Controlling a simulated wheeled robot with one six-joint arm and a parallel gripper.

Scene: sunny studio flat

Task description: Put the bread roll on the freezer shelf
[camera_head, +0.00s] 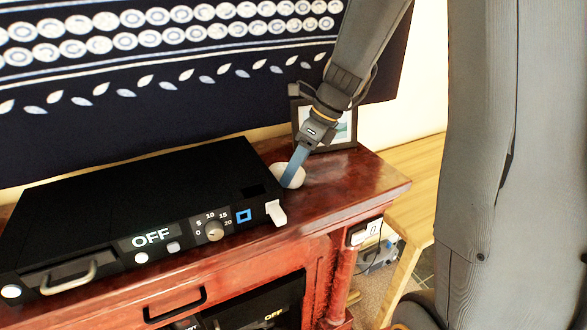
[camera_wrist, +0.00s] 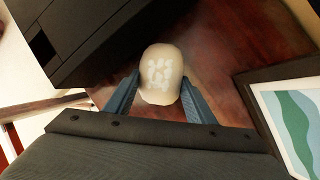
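The bread roll (camera_head: 290,174) is a pale, rounded lump with light marks on top. It is at the right end of the red-brown cabinet top, beside the black appliance and in front of the picture frame. In the wrist view the roll (camera_wrist: 161,75) sits between the blue fingers of my gripper (camera_wrist: 160,80). One finger is on each side, at or very near its surface; I cannot tell whether they press on it. In the head view my gripper (camera_head: 293,170) points down and partly covers the roll. No freezer shelf can be made out.
A black appliance (camera_head: 130,190) marked OFF, with a knob and handle, covers much of the wooden cabinet top (camera_head: 345,185). A framed picture (camera_head: 342,132) stands close behind the roll; it also shows in the wrist view (camera_wrist: 290,115). A pale wooden table (camera_head: 410,180) is at the right.

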